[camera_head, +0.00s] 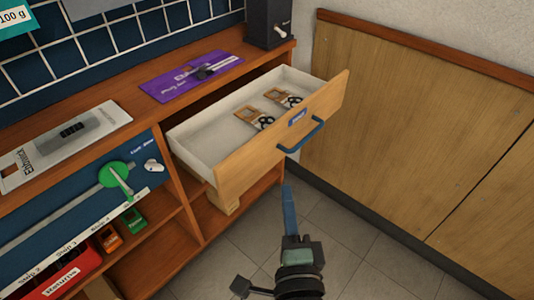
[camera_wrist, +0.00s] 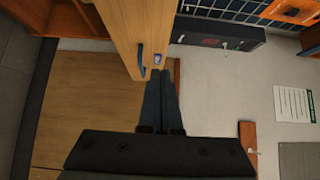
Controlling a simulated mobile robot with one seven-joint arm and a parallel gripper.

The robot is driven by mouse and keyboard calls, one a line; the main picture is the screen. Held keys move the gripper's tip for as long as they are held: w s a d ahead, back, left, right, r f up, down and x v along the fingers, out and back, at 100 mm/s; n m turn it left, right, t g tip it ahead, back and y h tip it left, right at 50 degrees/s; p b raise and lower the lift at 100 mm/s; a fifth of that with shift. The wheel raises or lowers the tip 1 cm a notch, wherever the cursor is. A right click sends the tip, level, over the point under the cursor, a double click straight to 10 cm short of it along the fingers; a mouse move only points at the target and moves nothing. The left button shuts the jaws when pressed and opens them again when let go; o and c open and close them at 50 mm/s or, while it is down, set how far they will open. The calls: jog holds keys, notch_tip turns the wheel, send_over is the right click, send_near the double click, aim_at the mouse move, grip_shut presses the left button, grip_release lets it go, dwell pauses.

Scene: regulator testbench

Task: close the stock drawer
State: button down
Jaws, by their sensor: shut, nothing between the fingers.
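The stock drawer (camera_head: 213,141) is pulled well out of the wooden bench. Its light wood front (camera_head: 265,150) faces the lower right and carries a small blue label and a blue bar handle (camera_head: 302,135). Several small parts lie inside on its white floor. My gripper (camera_head: 287,190) is shut and empty, just below the handle in the head view. In the wrist view my gripper (camera_wrist: 161,73) points at the drawer front (camera_wrist: 137,25), with the handle (camera_wrist: 141,62) slightly left of the fingertips. I cannot tell whether the fingertips touch the front.
A wood-panelled wall (camera_head: 400,120) stands to the right of the drawer. A purple mat (camera_head: 190,77) and a dark box (camera_head: 268,22) are on the bench top. A green knob (camera_head: 115,175) sticks out at the left. The tiled floor (camera_head: 345,230) around my arm is clear.

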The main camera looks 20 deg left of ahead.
send_near(265, 142)
jog(key=w+d, duration=0.1)
jog(key=w, duration=0.3)
jog(key=shift+w+a+r, duration=0.1)
jog(key=shift+w+a, duration=0.25)
jog(key=shift+a, duration=0.5)
jog(key=shift+w+a+r, duration=0.1)
jog(key=shift+w+a, duration=0.3)
jog(key=shift+a, duration=0.45)
jog(key=shift+a+p, duration=0.1)
jog(key=shift+p, duration=0.25)
